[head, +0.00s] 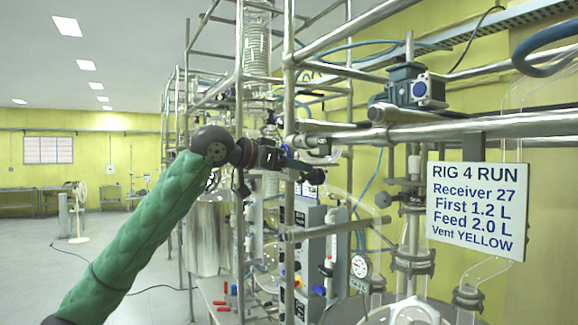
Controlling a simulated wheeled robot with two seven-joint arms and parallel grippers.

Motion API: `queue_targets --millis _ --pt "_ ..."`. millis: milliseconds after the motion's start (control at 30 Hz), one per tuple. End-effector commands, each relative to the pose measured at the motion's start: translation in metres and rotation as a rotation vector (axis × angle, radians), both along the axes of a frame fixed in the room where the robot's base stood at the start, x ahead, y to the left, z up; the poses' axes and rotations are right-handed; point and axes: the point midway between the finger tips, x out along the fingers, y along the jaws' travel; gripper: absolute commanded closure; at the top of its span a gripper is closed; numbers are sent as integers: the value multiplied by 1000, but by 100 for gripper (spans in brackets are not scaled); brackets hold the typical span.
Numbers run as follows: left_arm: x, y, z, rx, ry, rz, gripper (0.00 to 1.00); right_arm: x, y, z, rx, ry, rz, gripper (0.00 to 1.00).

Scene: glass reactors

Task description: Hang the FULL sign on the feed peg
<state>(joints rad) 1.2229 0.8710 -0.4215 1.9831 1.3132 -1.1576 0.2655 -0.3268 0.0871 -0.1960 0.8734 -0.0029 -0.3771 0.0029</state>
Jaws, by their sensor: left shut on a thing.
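My left arm comes in from the left in a green sleeve, and its dark left gripper (302,167) is at the rig frame near the middle of the view. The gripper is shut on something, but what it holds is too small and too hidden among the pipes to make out. I cannot pick out a sign reading FULL, nor can I tell which part is the feed peg. My right gripper is not in view.
A white board (476,210) reading RIG 4 RUN hangs from the horizontal pipe (500,126) at right. Steel uprights and glassware crowd the space around the gripper. A motor (412,88) sits above the pipe. Open floor (130,245) lies at left.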

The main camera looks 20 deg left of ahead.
Motion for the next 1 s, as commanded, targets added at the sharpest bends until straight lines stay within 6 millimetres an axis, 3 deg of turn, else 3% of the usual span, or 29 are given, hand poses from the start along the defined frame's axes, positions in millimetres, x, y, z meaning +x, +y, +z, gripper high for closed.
queue_targets --millis 1000 --pt "32 -25 -2 0 0 2 63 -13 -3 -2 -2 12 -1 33"
